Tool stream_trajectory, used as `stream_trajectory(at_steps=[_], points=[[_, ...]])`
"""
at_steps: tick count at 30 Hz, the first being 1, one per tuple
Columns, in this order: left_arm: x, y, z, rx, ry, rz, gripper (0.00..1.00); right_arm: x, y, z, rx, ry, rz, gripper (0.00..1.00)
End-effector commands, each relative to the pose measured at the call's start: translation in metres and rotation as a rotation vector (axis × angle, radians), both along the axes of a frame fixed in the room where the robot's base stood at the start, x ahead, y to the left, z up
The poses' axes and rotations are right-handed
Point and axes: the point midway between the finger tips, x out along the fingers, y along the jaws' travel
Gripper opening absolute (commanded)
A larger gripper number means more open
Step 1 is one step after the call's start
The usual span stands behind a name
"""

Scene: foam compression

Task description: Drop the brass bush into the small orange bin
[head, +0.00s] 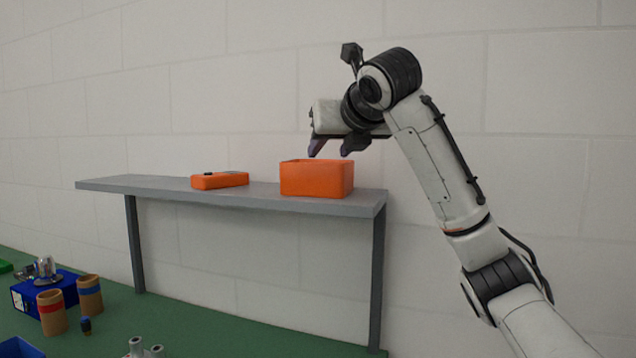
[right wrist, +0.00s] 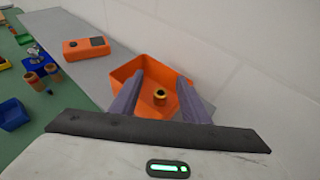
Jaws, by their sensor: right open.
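The small orange bin (head: 316,179) stands on a grey shelf in the head view. It also shows in the right wrist view (right wrist: 122,72), open side up. The brass bush (right wrist: 159,94) lies inside the bin, seen between my fingers in the right wrist view. In the head view the bin wall hides it. My right gripper (head: 330,147) is just above the bin, pointing down into it. Its two dark purple fingers (right wrist: 160,100) are apart with nothing held between them. My left gripper is in neither view.
The grey shelf (head: 150,187) also carries a flat orange device (head: 220,180) left of the bin. Below, the green table (head: 190,325) holds cardboard tubes (head: 53,312), a blue box (head: 66,289) and small parts. A white block wall stands close behind the shelf.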

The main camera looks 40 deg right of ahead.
Motion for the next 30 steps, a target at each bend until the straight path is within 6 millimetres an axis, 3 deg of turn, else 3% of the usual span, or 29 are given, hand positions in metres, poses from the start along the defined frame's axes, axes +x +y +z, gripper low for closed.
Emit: stream_trajectory(at_steps=[6,13,30], points=[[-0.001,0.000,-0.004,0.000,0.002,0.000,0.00,-0.038,0.019,0.019,-0.003,-0.006,0.001,0.42],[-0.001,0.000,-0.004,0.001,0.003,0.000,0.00,-0.065,0.032,0.031,-0.002,-0.003,-0.001,0.42],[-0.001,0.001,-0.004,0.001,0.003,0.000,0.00,-0.071,0.035,0.033,0.000,-0.001,-0.001,0.42]])
